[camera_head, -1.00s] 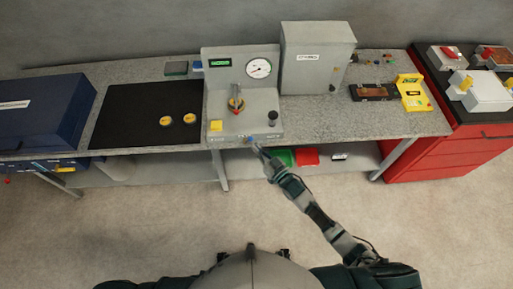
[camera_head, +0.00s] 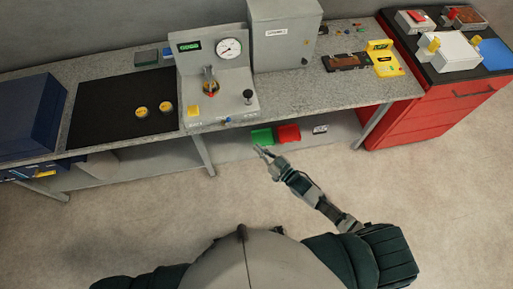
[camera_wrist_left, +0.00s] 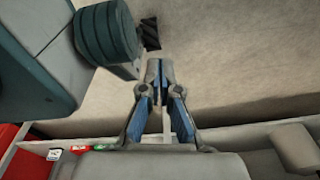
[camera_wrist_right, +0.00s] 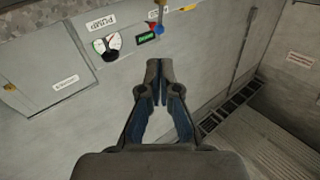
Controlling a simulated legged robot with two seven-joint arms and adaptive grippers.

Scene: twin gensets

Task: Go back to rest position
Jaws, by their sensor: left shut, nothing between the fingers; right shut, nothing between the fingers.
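My right gripper (camera_head: 264,152) is in front of the bench, over the floor and below the worktop edge. In the right wrist view its fingers (camera_wrist_right: 160,82) are together with nothing between them. My left gripper is out of the head view. In the left wrist view its fingertips (camera_wrist_left: 160,80) are closed and empty, with pale floor beyond. The grey test panel (camera_head: 218,95) with a round gauge (camera_head: 229,48) and a lever valve (camera_head: 209,83) stands on the bench, apart from my right gripper.
The grey bench (camera_head: 345,92) runs along the wall. Green (camera_head: 262,136) and red (camera_head: 288,133) bins sit on its lower shelf. A red drawer cabinet (camera_head: 425,110) stands at the right, a blue case (camera_head: 30,112) at the left. The floor in front is clear.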

